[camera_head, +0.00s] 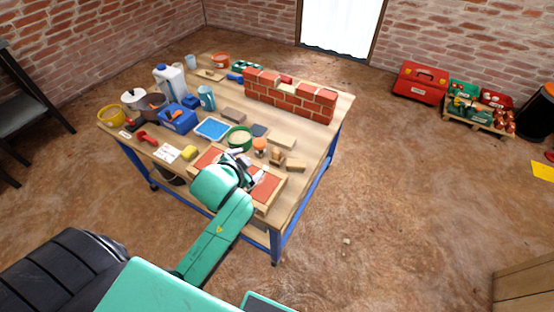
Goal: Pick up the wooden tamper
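A small light-wood piece with an upright grip, which looks like the wooden tamper (277,156), stands near the table's right front edge. A wooden block (295,164) is just right of it. My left gripper (252,170) is over the red-panelled wooden tray (270,188), left of and nearer than the tamper, and appears apart from it. The wrist hides much of the gripper, so its opening is unclear. My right gripper is not in view.
The workbench (318,136) holds a small brick wall (290,98) at the back right. An orange-lidded jar (260,147) and a green bowl (239,138) stand left of the tamper. A blue tray (211,128) and several tools crowd the left half.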

